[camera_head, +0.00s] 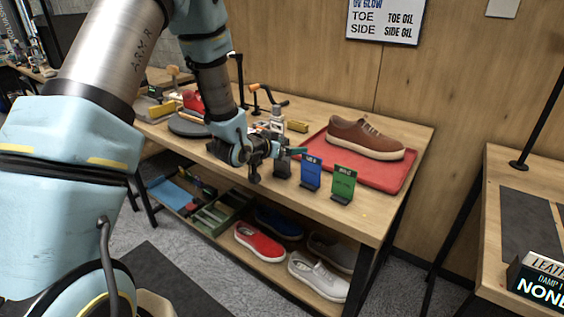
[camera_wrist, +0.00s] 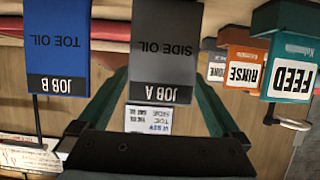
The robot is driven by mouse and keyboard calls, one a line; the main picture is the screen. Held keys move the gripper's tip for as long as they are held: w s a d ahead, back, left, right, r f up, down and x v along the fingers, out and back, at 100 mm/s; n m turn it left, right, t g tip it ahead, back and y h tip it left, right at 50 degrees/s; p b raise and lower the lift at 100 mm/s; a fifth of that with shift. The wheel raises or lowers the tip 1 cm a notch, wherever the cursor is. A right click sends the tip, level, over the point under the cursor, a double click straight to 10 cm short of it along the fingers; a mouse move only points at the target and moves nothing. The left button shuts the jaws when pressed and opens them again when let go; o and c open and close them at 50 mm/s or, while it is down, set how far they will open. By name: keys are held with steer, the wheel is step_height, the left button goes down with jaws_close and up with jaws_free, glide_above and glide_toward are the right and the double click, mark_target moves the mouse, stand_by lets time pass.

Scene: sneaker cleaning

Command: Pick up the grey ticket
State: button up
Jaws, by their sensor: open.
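The grey ticket (camera_wrist: 166,40) fills the upper middle of the wrist view, its lettering "JOB A" and "SIDE OIL" upside down. In the head view a dark ticket (camera_head: 282,169) stands at the table's front edge beside my gripper (camera_head: 288,150), partly hidden by it. My gripper also shows in the wrist view (camera_wrist: 163,88). Its teal fingers are apart, one on each side of the grey ticket, and not closed on it. The blue ticket (camera_head: 311,173) stands just right of it; it shows left of the grey one in the wrist view (camera_wrist: 57,45).
A green ticket (camera_head: 343,184) stands further right along the table edge. Behind the tickets, a red tray (camera_head: 388,178) holds a brown shoe (camera_head: 365,136). Labelled bottles, one reading FEED (camera_wrist: 290,70), are at the right of the wrist view. Shoes lie on the lower shelf.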

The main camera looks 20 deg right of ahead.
steer(key=shift+d, duration=0.1)
steer(key=shift+c, duration=0.2)
jaws_close()
stand_by(0.5)
